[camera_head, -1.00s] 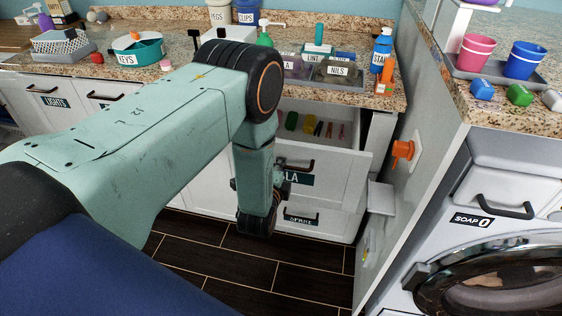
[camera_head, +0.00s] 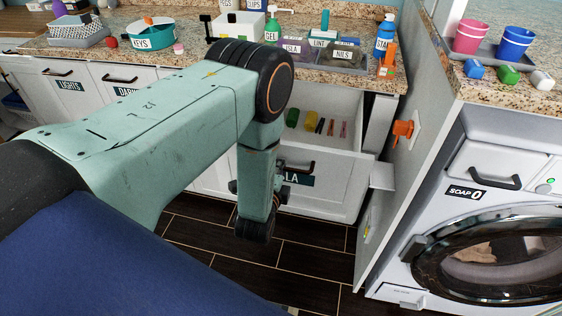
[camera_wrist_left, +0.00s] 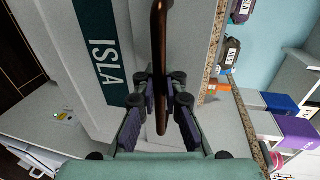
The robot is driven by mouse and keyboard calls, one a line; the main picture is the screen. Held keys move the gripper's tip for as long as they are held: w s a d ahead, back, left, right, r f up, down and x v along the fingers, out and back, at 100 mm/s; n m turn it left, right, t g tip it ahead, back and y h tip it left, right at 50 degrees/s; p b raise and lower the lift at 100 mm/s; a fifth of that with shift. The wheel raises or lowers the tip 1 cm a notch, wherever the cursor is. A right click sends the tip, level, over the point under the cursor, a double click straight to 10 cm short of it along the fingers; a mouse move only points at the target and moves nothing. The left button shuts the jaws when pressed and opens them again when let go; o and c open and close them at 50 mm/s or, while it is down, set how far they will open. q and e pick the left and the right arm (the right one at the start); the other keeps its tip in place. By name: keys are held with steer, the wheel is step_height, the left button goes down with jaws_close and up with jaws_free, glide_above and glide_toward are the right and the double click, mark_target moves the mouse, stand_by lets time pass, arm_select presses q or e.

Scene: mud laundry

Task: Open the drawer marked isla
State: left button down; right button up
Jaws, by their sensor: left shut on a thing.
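The drawer marked ISLA (camera_head: 335,185) is pulled out, with several small coloured items (camera_head: 315,123) visible inside. Its dark label (camera_wrist_left: 104,62) reads ISLA in the left wrist view; my arm partly covers it in the head view. The dark bar handle (camera_wrist_left: 159,45) of the drawer also shows in the head view (camera_head: 302,168). My left gripper (camera_wrist_left: 160,100) is shut on this handle, with a finger on either side. In the head view my left gripper (camera_head: 284,190) is in front of the drawer, partly hidden by my wrist. My right gripper is not in view.
A side panel with an orange knob (camera_head: 403,130) stands right of the drawer. A washing machine (camera_head: 455,155) is further right. The counter (camera_head: 190,58) above holds labelled bins and bottles. Dark floor (camera_head: 300,260) lies clear in front of the drawer.

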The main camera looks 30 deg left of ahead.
arm_select(q)
steer(key=shift+s+d+r, duration=0.2)
steer(key=shift+s, duration=0.15)
stand_by(0.3)
steer(key=c, duration=1.5)
jaws_free()
steer(key=shift+s+d, duration=0.1)
steer(key=shift+s, duration=0.05)
steer(key=shift+o, duration=0.4)
steer(key=shift+f, duration=0.1)
steer(key=shift+s, duration=0.1)
steer(key=v, duration=1.1)
steer(key=shift+s, duration=0.35)
